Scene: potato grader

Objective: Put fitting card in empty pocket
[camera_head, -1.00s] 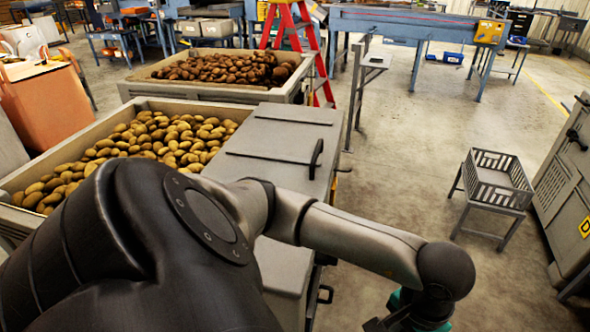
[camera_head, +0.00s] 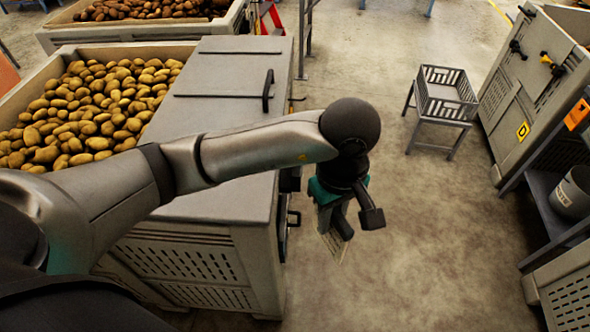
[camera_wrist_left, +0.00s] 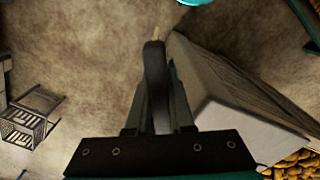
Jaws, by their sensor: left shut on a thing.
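My left gripper (camera_head: 350,212) hangs over the open floor, just right of the grey lidded bin. It is shut on a pale, thin card (camera_head: 334,244), which hangs below the fingers. What is printed on the card is too small to read. In the left wrist view the fingers (camera_wrist_left: 155,85) point up the picture, and only a small tan edge of the card (camera_wrist_left: 155,33) shows past the tip. A yellow label with a dark letter (camera_head: 522,131) is on the grey cabinet at the right. I cannot make out an empty pocket. My right gripper is not in view.
A crate of potatoes (camera_head: 40,108) and the grey lidded bin (camera_head: 225,95) stand at the left. A grey basket on a stand (camera_head: 447,108) is beyond the gripper. The grey cabinet (camera_head: 505,85) and a shelf with a bucket (camera_head: 572,192) line the right. The floor between is clear.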

